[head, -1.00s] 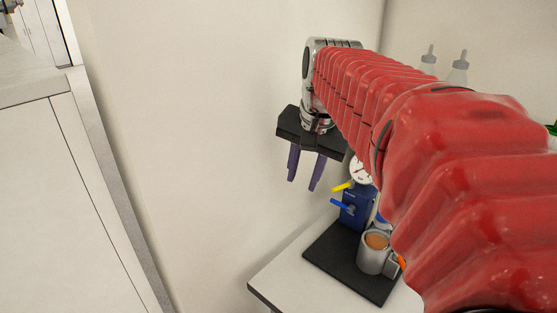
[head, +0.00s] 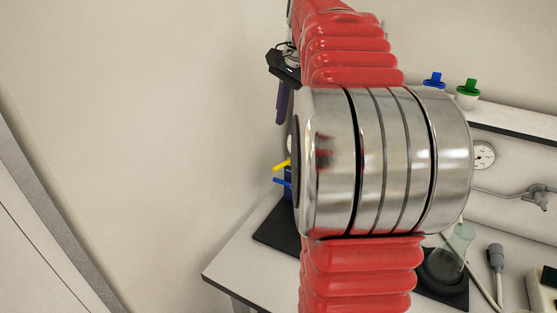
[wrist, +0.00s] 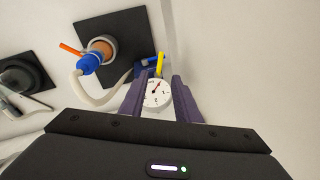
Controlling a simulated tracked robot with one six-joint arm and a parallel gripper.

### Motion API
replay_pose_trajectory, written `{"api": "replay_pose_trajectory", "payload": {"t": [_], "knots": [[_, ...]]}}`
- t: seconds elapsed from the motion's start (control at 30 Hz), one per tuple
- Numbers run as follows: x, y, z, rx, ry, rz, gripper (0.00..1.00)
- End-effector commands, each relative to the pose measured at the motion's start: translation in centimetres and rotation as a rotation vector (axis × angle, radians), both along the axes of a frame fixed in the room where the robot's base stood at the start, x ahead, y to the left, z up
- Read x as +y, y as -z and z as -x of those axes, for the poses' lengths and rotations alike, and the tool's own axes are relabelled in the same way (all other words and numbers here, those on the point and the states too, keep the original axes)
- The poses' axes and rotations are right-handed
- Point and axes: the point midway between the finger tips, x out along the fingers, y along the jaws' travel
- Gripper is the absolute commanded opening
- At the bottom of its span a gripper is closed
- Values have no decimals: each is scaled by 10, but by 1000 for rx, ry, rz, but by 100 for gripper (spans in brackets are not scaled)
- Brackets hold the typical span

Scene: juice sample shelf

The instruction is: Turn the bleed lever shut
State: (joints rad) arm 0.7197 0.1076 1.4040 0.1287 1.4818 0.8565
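A yellow lever (head: 281,165) and a blue lever (head: 282,181) stick out left from a dark blue block (head: 289,189), mostly hidden behind my arm. No label shows which is the bleed lever. In the wrist view, the yellow lever (wrist: 160,61) stands just beyond a round white gauge (wrist: 157,93), with the blue block (wrist: 146,71) to its left. My gripper (wrist: 159,78) is open, its purple fingers on either side of the gauge in that view, with nothing held. In the head view one purple finger shows above the levers.
A black mat (wrist: 92,24) bears a cup of brown liquid (wrist: 102,46), with a blue fitting (wrist: 90,64), an orange handle (wrist: 70,49) and a pale hose (wrist: 105,98) beside it. A wall rises close on the left in the head view. A lamp-like grey piece (head: 496,257) stands right.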

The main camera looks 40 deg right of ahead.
Motion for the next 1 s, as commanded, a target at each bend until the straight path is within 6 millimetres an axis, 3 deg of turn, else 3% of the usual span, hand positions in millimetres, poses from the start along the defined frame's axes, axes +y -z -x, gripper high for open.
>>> {"api": "replay_pose_trajectory", "payload": {"t": [0.27,1.0], "knots": [[0,20,-4,1,-1,-1,29],[0,126,-25,1,-1,-1,29]]}}
